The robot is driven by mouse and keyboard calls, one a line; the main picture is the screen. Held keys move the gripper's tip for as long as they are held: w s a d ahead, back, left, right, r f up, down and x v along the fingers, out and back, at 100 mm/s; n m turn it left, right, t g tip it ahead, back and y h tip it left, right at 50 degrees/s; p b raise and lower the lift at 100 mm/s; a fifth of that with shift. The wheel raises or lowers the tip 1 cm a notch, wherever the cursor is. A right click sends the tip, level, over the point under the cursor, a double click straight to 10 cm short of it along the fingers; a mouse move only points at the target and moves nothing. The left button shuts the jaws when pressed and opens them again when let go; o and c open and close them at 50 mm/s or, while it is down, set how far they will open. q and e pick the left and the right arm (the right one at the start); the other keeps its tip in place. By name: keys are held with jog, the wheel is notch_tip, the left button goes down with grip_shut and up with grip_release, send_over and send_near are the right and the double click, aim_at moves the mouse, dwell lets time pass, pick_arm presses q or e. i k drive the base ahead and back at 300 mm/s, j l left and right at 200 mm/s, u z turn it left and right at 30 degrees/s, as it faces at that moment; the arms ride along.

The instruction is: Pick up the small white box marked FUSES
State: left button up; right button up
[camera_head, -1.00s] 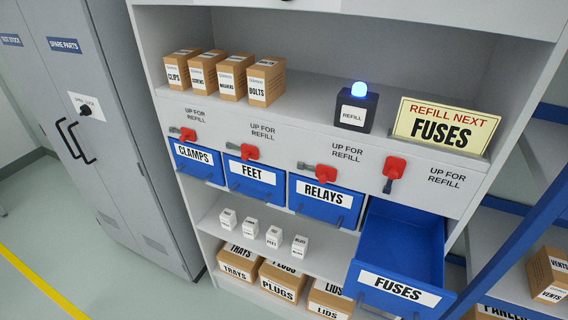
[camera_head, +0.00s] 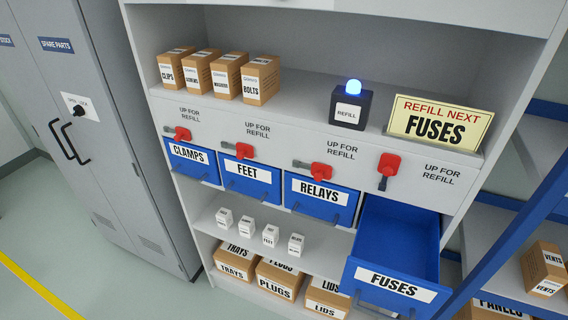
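Several small white boxes stand in a slanting row on the shelf below the blue drawers. They are a far-left box (camera_head: 224,218), a second box (camera_head: 246,224), a third box (camera_head: 270,235) that seems to read FEET, and a right box (camera_head: 296,244) that seems to read RELAYS. The print on the two left boxes is too small to read, so I cannot tell which box is marked FUSES. The blue FUSES drawer (camera_head: 394,245) is pulled out and looks empty inside. Neither of my grippers is in view.
Shut CLAMPS (camera_head: 193,160), FEET (camera_head: 250,178) and RELAYS (camera_head: 318,199) drawers hang above the boxes. Brown cartons (camera_head: 275,279) fill the shelf below. The open drawer juts out at right. A REFILL lamp (camera_head: 351,108) glows blue beside a FUSES sign (camera_head: 437,125).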

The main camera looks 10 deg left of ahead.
aim_at(225, 219)
jog(key=u, duration=0.15)
jog(key=i+j+z, duration=0.1)
jog(key=j, duration=0.2)
jog(key=i+j+z, duration=0.1)
jog(key=j, duration=0.2)
jog(key=u, duration=0.6)
jog(key=k+j+z, duration=0.1)
jog(key=i+j, duration=0.55)
